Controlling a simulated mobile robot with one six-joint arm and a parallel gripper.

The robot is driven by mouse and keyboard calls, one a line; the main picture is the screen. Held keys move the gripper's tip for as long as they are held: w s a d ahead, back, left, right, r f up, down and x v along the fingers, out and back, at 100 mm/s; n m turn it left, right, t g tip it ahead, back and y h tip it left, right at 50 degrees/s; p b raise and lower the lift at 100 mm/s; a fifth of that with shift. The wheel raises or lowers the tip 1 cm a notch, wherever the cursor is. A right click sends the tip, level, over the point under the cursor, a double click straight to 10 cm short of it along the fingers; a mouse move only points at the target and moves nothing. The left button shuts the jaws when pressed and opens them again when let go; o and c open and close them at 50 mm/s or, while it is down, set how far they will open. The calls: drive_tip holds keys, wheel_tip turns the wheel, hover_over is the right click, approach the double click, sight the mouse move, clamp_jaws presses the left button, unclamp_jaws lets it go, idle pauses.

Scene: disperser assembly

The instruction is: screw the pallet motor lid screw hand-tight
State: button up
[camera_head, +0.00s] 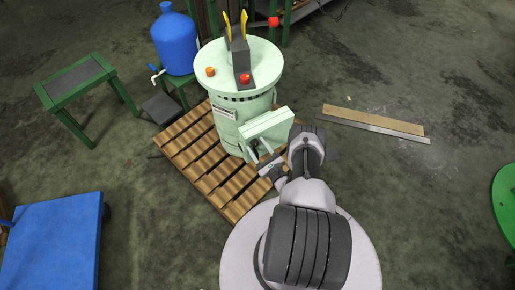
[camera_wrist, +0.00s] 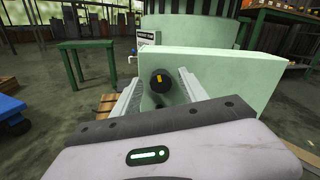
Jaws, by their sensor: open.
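The pale green motor (camera_head: 238,85) stands upright on the wooden pallet (camera_head: 190,155). Its box-shaped lid housing (camera_head: 267,125) sticks out on the side facing my arm, and its flat face (camera_wrist: 235,85) fills the middle of the wrist view. A dark round screw head (camera_wrist: 160,79) with a small yellow mark is on that face. My gripper (camera_head: 263,160) is at this face. In the wrist view, its two ridged light fingers are open, one on each side of the screw head, with gaps visible. Whether the screw is fully seated cannot be told.
A green table (camera_head: 76,82) and a blue platform (camera_head: 55,240) are at the left. Planks (camera_head: 374,122) lie on the floor at right; the floor around them is mostly clear.

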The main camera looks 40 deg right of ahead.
clamp_jaws()
idle(0.4)
drive_tip(key=m, duration=0.5)
drive_tip(key=shift+d, duration=0.1)
drive_tip(key=m, duration=0.4)
drive_tip(key=shift+d+m, duration=0.1)
drive_tip(key=shift+m, duration=0.2)
drive_tip(key=m, duration=0.7)
drive_tip(key=shift+s+f, duration=0.1)
drive_tip(key=shift+f, duration=0.05)
drive_tip(key=m, duration=0.3)
drive_tip(key=shift+f+m, duration=0.1)
drive_tip(key=shift+m, duration=1.9)
